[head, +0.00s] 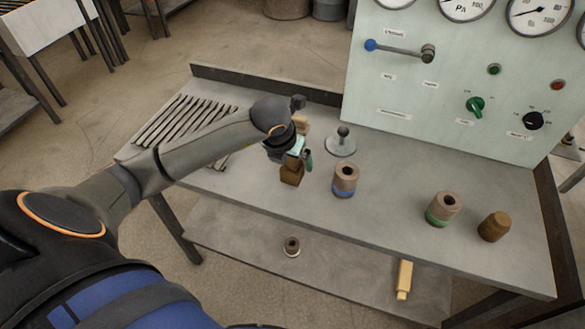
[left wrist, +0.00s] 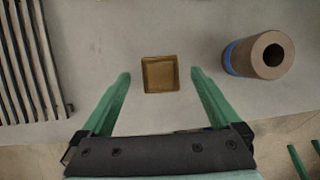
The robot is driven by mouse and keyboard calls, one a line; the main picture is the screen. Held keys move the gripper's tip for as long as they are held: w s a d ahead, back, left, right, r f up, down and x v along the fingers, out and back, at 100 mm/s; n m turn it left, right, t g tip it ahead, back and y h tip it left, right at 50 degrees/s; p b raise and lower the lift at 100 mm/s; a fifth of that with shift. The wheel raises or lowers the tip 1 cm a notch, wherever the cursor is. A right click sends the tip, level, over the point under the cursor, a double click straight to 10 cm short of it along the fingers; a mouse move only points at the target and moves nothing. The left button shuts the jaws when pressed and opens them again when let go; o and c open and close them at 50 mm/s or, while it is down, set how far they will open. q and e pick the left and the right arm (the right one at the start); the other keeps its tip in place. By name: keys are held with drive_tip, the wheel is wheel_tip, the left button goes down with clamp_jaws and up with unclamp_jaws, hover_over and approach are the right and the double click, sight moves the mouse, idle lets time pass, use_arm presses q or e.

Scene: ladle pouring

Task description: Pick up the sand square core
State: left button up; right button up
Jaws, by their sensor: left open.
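The sand square core, a brown square block (head: 291,174), stands on the grey table just below my left gripper (head: 299,153). In the left wrist view the brown square core (left wrist: 160,74) lies between and slightly beyond the tips of my left gripper (left wrist: 160,80). The green fingers are spread wide, with a gap on each side of the core, and hold nothing. In the head view the gripper partly covers the core's top. Two green bars (left wrist: 306,160) at the lower right edge of the wrist view look like my right gripper's fingers, cut off by the frame.
A blue-banded hollow cylinder (head: 345,180) stands right of the core. A lighter block (head: 300,123) shows behind the gripper, near a grey knobbed disc (head: 341,143). A slatted grate (head: 185,122) is at left. A green-banded cylinder (head: 443,209) and brown round core (head: 494,227) stand farther right.

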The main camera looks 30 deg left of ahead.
use_arm(q)
drive_tip(key=shift+x, duration=1.2)
clamp_jaws()
